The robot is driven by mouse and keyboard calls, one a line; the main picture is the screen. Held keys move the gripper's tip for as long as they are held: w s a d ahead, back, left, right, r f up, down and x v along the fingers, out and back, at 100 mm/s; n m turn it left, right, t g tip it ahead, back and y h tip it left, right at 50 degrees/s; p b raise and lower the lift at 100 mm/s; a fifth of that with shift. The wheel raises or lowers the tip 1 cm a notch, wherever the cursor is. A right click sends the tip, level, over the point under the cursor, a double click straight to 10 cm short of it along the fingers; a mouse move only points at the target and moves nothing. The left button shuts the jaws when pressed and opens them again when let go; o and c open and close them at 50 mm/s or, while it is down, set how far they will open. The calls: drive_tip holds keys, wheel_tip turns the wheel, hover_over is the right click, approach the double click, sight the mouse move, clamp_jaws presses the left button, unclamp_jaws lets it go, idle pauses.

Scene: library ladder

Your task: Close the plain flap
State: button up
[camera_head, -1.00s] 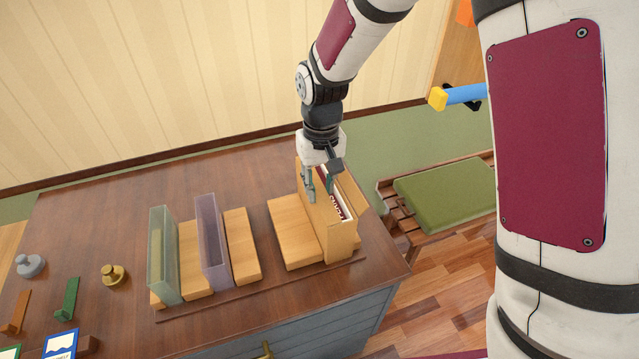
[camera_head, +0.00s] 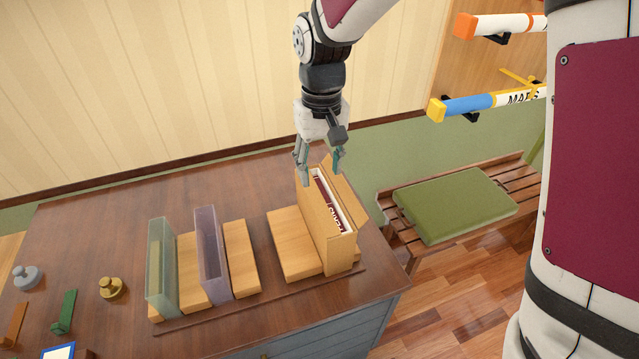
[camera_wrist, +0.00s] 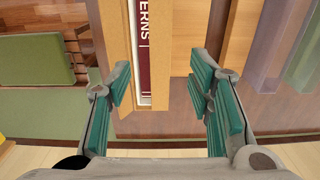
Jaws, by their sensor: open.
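My gripper (camera_head: 320,172) is open and empty above the far end of the plain wooden box (camera_head: 318,228) on the desk. The box stands upright, open at the top, with a dark red, lettered item (camera_head: 330,205) inside. In the wrist view, the item (camera_wrist: 147,50) shows ahead between my open fingers (camera_wrist: 160,78). A plain wooden panel (camera_head: 347,190) stands along the box's right side, slightly apart at the top. A flat wooden board (camera_head: 292,245) lies against its left side. Which of these pieces is the flap, I cannot tell.
A purple clear holder (camera_head: 212,250) and a green clear holder (camera_head: 161,268) stand to the left, with wooden blocks beside them. A bench with a green cushion (camera_head: 455,205) is right of the desk. Rolled tubes (camera_head: 470,105) hang on the wall. The desk's back left is clear.

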drive_tip(key=shift+r, duration=1.6)
drive_tip(key=s+d+r+m+t, duration=0.1)
drive_tip(key=s+d+r+t, duration=0.2)
drive_tip(key=s+d+r, duration=0.55)
drive_tip(key=s+d+r+m+t+b, duration=0.1)
drive_tip(key=s+d+r+m+t, duration=0.1)
drive_tip(key=s+d, duration=0.5)
drive_tip(key=s, duration=0.4)
drive_tip(key=shift+r+t, duration=0.15)
drive_tip(key=shift+t, duration=0.15)
drive_tip(key=shift+s+a, duration=0.1)
